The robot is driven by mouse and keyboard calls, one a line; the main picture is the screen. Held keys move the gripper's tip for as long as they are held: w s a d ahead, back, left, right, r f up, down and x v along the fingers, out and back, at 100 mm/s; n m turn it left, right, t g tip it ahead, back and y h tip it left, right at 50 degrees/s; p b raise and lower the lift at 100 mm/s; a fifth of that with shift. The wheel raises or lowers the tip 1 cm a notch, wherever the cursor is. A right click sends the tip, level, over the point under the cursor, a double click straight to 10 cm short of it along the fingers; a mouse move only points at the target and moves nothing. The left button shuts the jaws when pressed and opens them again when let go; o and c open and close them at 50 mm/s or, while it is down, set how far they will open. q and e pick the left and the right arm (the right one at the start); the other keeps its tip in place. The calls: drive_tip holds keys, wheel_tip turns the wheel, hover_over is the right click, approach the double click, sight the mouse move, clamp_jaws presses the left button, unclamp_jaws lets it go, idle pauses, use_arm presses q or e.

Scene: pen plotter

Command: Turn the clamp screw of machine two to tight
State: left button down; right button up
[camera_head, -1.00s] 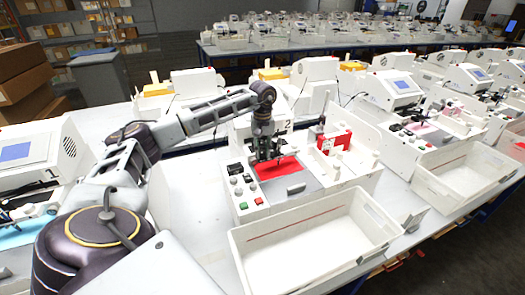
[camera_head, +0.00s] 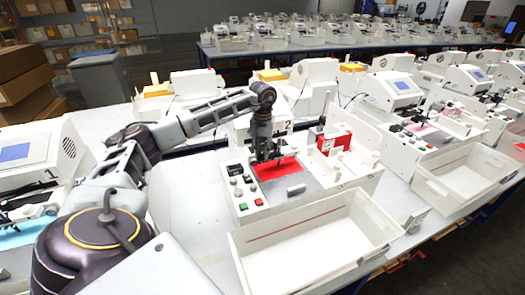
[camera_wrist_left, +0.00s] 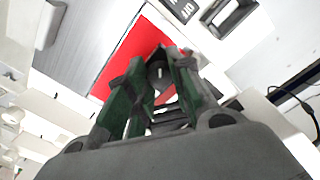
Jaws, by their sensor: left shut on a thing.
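Machine two (camera_head: 310,196) is a white pen plotter marked "2", with a red sheet (camera_head: 278,169) on its grey bed. My left gripper (camera_head: 265,158) points down over the back part of the red sheet. In the left wrist view, its dark green fingers (camera_wrist_left: 160,92) are shut around a dark round knob with a pale mark (camera_wrist_left: 158,72), which looks like the clamp screw. The fingers hide much of it, and its tightness cannot be read. In the head view the gripper hides the screw. My right gripper is not in view.
A white empty bin (camera_head: 320,240) stands in front of machine two. A red box (camera_head: 335,143) stands at the machine's right. The control panel with buttons (camera_head: 240,187) is left of the sheet. Machine one (camera_head: 30,160) stands to the left, with bare table between.

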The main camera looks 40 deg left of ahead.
sight(263, 152)
use_arm(q)
drive_tip(key=c, duration=1.2)
unclamp_jaws()
drive_tip(key=shift+r, duration=0.1)
wheel_tip(263, 152, up, 12)
idle(0.4)
